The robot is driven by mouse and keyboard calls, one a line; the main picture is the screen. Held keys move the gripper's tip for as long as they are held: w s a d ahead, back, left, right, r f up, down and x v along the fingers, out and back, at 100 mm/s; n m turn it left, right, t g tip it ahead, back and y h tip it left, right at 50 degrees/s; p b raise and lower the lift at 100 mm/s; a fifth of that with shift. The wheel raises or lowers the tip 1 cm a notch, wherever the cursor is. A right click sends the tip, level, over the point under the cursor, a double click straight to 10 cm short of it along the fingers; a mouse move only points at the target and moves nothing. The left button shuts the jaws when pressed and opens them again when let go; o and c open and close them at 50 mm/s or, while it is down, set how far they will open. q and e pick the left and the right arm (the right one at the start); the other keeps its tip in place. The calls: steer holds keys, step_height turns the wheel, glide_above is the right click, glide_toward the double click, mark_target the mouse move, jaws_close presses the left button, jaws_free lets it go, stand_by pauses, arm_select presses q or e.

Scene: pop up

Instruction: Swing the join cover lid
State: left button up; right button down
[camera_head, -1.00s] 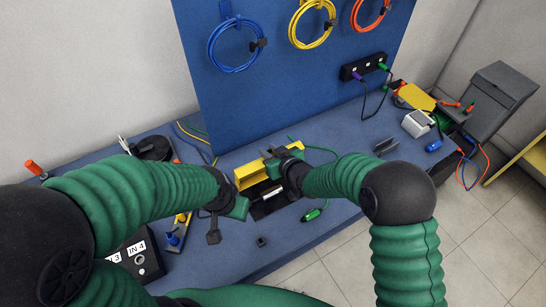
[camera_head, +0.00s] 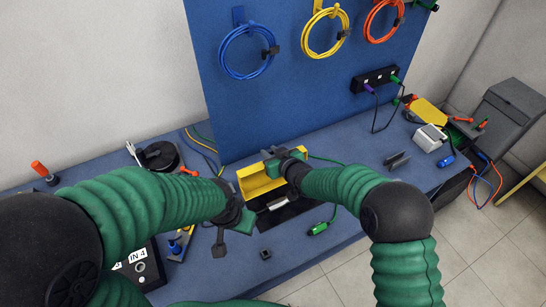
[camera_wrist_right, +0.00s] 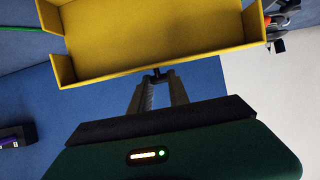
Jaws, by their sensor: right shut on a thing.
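The yellow join cover lid (camera_head: 258,182) stands tilted up at the back of a dark tray-like base (camera_head: 290,211) on the blue bench. In the right wrist view the lid (camera_wrist_right: 150,45) is a shallow open box with raised walls. My right gripper (camera_head: 274,155) is at the lid's upper edge. In the wrist view its fingers (camera_wrist_right: 157,78) are closed on a small dark tab at the lid's edge. My left gripper (camera_head: 238,222) hangs at the left front of the base, apart from the lid; its finger opening is unclear. A pale cylindrical piece lies in the base, partly hidden.
A green connector (camera_head: 317,228) with its cable lies right of the base. A small dark block (camera_head: 265,253) sits near the front edge. A black box marked IN 4 (camera_head: 140,266) stands left. The blue panel (camera_head: 290,95) with coiled cables rises behind.

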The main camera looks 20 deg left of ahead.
steer(key=shift+b+x, duration=0.7)
steer(key=shift+x, duration=0.3)
steer(key=shift+f, duration=0.1)
